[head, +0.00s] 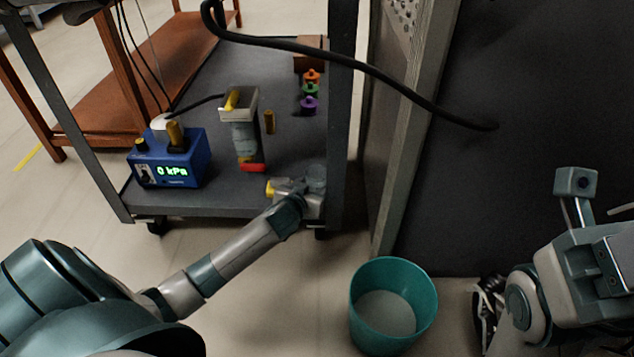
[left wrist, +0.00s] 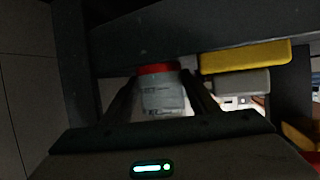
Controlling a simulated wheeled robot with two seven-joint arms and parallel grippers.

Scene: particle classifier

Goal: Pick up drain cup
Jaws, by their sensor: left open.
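In the left wrist view a pale, see-through cup with printed marks and a red end (left wrist: 158,90) sits between my left gripper's dark fingers, with a finger on each side. I take it for the drain cup. My left gripper (head: 298,187) is open over the front right corner of the cart; its fingers are hard to make out in the head view. In that view a red piece (head: 252,167) lies at the foot of a grey upright unit, left of my gripper. Whether it belongs to the same cup is unclear. My right arm is at the lower right; its jaws are unclear.
The cart top (head: 215,188) holds a blue pressure box (head: 168,160) reading 0 kPa, a brass cylinder (head: 269,122) and several coloured weights (head: 309,90). A cart post stands right of my left gripper. A teal bin (head: 392,300) stands on the floor.

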